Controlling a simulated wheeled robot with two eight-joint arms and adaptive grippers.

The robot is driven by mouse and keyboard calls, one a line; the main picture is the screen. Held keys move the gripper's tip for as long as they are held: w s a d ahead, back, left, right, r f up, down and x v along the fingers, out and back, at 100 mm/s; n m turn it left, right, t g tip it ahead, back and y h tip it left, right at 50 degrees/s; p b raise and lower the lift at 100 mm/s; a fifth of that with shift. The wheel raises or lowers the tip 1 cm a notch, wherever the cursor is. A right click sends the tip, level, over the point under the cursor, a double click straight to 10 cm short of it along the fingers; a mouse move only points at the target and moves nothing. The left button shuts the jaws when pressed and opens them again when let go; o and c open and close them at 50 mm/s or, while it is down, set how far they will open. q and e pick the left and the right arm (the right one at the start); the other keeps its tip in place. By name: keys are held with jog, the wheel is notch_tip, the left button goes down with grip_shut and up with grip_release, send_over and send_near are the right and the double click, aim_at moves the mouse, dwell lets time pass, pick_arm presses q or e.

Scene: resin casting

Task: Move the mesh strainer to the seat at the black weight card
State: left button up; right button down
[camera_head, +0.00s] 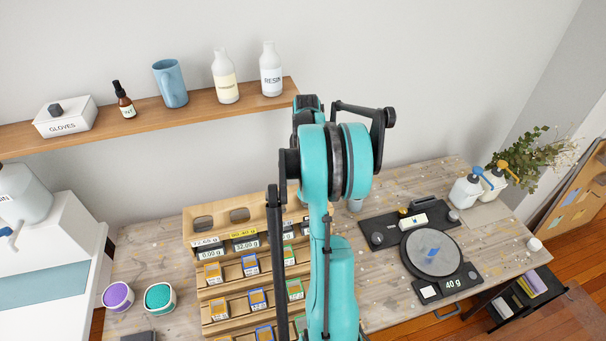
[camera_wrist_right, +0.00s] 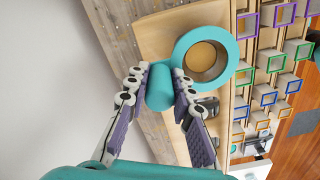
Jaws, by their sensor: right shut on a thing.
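In the right wrist view my right gripper (camera_wrist_right: 163,83) is shut on a teal piece joined to or beside a teal ring with a tan middle, which I take to be the mesh strainer (camera_wrist_right: 231,62). It is over the top board of the wooden rack (camera_wrist_right: 165,35). In the head view my teal arm hides this gripper and the strainer. The rack (camera_head: 192,236) carries weight cards (camera_head: 209,254) along its upper steps, below dark oval seats (camera_head: 239,215). I cannot tell which card is the black one. My left gripper is not in view.
Lower rack steps hold several small coloured-frame boxes (camera_head: 250,264). Purple (camera_head: 118,296) and teal (camera_head: 160,297) tubs stand left of the rack. A black scale (camera_head: 431,251) reading 40 g stands right. A shelf (camera_head: 190,109) with bottles and a mug hangs above.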

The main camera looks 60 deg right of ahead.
notch_tip(320, 180, down, 4)
jog(key=shift+d+r+b, duration=0.1)
jog(key=shift+r+b, duration=0.15)
jog(key=shift+b, duration=0.7)
jog(key=shift+r, duration=0.15)
jog(key=c, duration=1.2)
grip_release()
